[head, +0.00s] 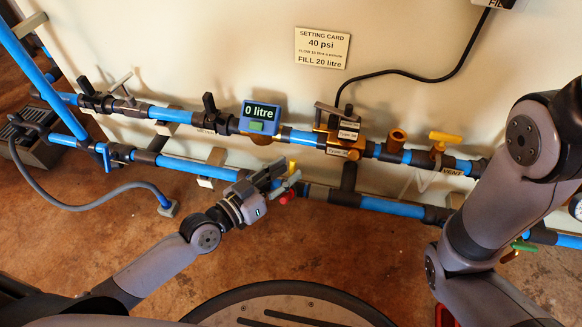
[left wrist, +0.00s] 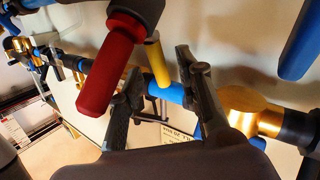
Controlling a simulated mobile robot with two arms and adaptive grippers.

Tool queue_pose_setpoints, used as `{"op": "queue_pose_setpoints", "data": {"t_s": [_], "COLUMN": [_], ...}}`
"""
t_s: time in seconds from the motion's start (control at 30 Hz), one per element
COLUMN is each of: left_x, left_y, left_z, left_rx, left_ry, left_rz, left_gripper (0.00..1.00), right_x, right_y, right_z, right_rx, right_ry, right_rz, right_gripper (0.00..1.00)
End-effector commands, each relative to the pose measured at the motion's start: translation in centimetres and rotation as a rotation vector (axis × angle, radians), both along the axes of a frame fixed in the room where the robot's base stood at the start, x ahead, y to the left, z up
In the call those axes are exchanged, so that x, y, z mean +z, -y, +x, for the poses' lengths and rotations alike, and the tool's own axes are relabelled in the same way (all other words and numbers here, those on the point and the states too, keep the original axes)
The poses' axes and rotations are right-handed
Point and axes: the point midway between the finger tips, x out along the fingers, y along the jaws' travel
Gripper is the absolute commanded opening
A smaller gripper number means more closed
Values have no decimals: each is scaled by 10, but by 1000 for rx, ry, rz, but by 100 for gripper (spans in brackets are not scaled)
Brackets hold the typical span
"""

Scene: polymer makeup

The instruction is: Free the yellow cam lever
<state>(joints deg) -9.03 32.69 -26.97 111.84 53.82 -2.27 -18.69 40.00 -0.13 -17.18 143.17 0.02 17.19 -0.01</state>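A short yellow lever (head: 292,166) shows at the lower pipe in the head view, just beyond my left gripper (head: 280,180). In the left wrist view the yellow lever (left wrist: 157,63) appears in the gap between the two fingers of my left gripper (left wrist: 160,62). The fingers are spread, and no contact with the lever can be made out. A red handle (left wrist: 111,65) is close beside the left finger in that view; it shows small in the head view (head: 285,197). My gripper partly hides the fitting. My right arm is at the right, its gripper out of view.
Blue pipes (head: 390,207) run along the pale wall. A blue meter (head: 260,117) reads 0 litre. Another yellow handle (head: 445,137) is by the VENT label. A brass fitting (left wrist: 250,108) is right of the fingers. A grey hose (head: 90,207) lies at left.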

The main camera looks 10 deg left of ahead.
Motion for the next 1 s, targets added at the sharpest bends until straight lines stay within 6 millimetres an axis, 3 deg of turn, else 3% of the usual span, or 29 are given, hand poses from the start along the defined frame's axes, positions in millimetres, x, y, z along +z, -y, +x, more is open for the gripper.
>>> {"op": "queue_pose_setpoints", "data": {"t_s": [0.2, 0.4, 1.0], "left_x": [2, 5, 7], "left_y": [-29, -47, -54], "left_z": [-42, -68, -77], "left_rx": [-4, 0, 1], "left_ry": [-3, -4, 0], "left_rz": [7, 4, 1], "left_gripper": [33, 33, 33], "right_x": [0, 0, 0], "right_y": [0, 0, 0], "right_z": [-1, -1, -1], "right_rx": [-1, -2, -1], "right_ry": [3, 3, 4], "right_rz": [-1, -2, -2], "right_gripper": [0, 0, 0]}}
